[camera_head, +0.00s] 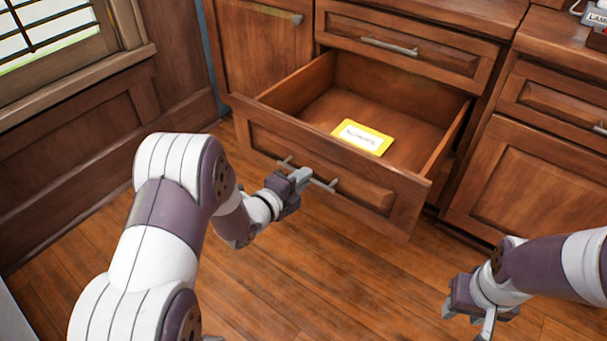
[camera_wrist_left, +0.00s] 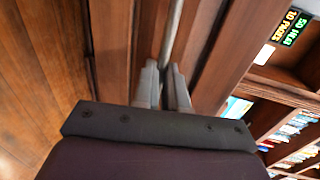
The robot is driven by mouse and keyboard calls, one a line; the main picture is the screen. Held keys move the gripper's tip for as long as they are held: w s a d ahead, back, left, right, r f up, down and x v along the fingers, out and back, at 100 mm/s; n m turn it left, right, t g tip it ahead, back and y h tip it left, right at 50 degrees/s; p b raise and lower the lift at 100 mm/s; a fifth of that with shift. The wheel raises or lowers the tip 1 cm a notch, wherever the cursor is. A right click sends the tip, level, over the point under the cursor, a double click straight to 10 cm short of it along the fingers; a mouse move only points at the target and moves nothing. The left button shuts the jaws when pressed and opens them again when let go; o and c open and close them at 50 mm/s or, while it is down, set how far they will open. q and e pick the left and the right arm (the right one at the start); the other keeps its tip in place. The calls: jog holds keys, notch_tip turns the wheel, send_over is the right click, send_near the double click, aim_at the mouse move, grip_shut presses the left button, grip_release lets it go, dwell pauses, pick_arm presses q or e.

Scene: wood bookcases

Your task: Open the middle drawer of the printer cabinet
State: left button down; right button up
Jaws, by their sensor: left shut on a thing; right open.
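The middle drawer (camera_head: 320,170) of the wooden printer cabinet (camera_head: 400,15) is pulled far out in the head view. A yellow-edged card (camera_head: 362,137) with printing lies inside it. My left gripper (camera_head: 298,178) is shut on the drawer's bar handle (camera_head: 322,184), near the handle's middle. In the left wrist view, my left gripper's fingers (camera_wrist_left: 165,85) stand on either side of the metal handle (camera_wrist_left: 172,30). My right gripper (camera_head: 468,318) is open and empty above the floor at the lower right, apart from the cabinet.
A shut drawer (camera_head: 405,45) with its own handle sits above the open one. Shut cabinet doors stand at left (camera_head: 262,45) and right (camera_head: 535,180). A window (camera_head: 50,30) is at the upper left. The wooden floor (camera_head: 340,270) in front is clear.

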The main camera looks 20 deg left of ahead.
pick_arm(q)
jog(key=shift+s+a, duration=0.1)
jog(key=shift+s, duration=0.25)
jog(key=c, duration=1.2)
grip_release()
jog(key=p+v, duration=0.6)
jog(key=v, duration=0.6)
jog(key=shift+s, duration=0.3)
